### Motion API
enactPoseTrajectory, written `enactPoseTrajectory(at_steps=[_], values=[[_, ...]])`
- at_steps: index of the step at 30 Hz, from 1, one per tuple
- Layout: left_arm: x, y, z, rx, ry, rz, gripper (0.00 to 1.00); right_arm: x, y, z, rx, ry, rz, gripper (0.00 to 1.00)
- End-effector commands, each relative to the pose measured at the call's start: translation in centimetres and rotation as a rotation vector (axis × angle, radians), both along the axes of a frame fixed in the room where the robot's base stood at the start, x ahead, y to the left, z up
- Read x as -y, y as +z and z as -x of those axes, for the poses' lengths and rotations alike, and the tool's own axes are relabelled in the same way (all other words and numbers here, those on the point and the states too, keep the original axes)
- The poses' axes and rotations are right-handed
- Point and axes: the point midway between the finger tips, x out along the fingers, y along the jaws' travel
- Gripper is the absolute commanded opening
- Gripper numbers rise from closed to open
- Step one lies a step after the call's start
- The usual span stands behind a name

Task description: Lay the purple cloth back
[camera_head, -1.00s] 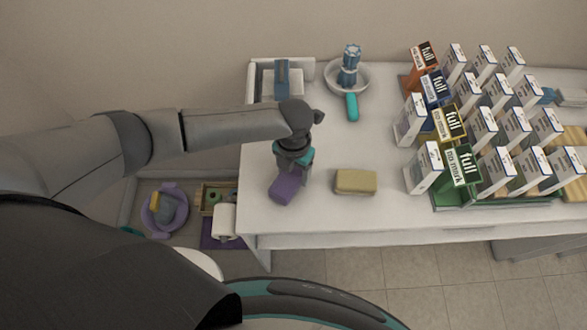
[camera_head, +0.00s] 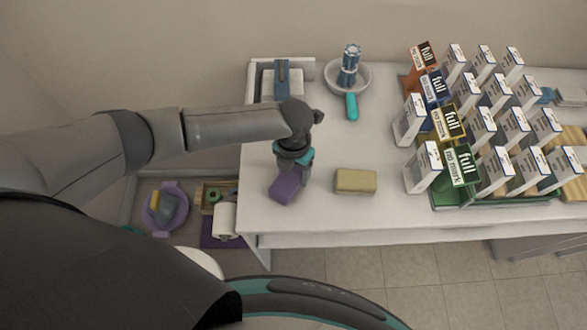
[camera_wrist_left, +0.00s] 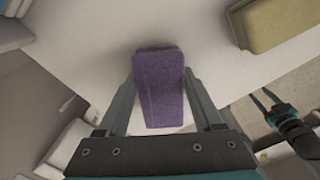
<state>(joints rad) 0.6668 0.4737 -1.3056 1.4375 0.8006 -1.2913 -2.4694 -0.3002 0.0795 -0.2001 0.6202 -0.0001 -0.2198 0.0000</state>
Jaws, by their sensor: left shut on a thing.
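The purple cloth (camera_head: 285,188) is a small folded block at the left part of the white table, near its front left corner. My left gripper (camera_head: 290,172) comes down over it from above. In the left wrist view the cloth (camera_wrist_left: 159,88) sits between the two fingers of my left gripper (camera_wrist_left: 160,100), which is shut on it. I cannot tell whether the cloth touches the table top.
A yellow-beige folded block (camera_head: 355,181) lies on the white table (camera_head: 310,220) to the right. Several labelled boxes (camera_head: 460,165) fill the right. A purple basket (camera_head: 164,208) stands lower left.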

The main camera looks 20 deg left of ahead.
Motion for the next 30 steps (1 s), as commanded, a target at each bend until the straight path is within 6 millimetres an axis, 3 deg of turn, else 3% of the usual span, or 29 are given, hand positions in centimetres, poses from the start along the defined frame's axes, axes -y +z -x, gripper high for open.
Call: enactPoseTrajectory(at_steps=[30], values=[[0.02,-0.89,-0.01,0.0,0.0,0.001,0.23,0.02,-0.71,0.01,-0.001,0.0,0.0,0.5]])
